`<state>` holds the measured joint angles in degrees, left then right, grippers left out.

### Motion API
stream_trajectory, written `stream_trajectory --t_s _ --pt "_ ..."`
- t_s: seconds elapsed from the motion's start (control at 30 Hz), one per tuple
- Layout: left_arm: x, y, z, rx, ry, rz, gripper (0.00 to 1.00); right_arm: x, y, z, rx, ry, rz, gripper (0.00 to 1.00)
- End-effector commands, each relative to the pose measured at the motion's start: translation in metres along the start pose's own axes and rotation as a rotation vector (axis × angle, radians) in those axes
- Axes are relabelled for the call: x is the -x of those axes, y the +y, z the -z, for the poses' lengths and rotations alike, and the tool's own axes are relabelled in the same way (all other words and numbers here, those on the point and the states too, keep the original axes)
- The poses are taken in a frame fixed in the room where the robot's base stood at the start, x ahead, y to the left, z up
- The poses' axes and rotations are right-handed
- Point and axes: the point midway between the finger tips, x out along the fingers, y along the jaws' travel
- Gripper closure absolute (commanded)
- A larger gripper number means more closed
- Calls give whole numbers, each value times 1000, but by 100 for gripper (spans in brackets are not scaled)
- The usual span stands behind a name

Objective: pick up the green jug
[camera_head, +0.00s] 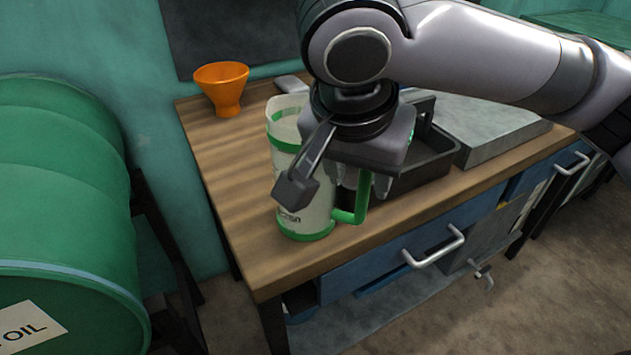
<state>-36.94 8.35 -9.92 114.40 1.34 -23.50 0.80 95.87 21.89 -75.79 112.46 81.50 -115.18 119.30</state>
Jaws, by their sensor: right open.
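The green jug (304,222) stands upright on the wooden workbench (235,195). It has a pale, see-through body with dark print, a green rim and base, and a green handle on its right side. My right gripper (340,195) is over the jug from above and in front, with its arm coming in from the right. It is open. It hides part of the jug's upper body and handle, and I cannot tell whether a finger touches the jug. My left gripper is not in view.
An orange funnel (222,88) stands at the back left of the bench. A dark open tray (432,150) and a grey flat case (495,128) lie to the right. A green oil barrel (60,200) is at the left. Bare bench top lies left of the jug.

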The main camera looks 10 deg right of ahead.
Motion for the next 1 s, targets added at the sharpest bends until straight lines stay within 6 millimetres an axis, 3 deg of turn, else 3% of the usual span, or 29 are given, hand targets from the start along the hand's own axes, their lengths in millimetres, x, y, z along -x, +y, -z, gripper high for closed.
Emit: stream_trajectory --t_s 0.23,0.53,0.7,1.0 --pt "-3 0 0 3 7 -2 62 -37 2 3 0 0 -2 53" --pt "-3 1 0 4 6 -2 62 -42 2 3 1 -1 1 53" --pt "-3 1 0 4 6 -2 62 -42 2 3 1 0 0 100" --pt "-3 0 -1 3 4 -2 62 -41 1 4 0 1 2 100"
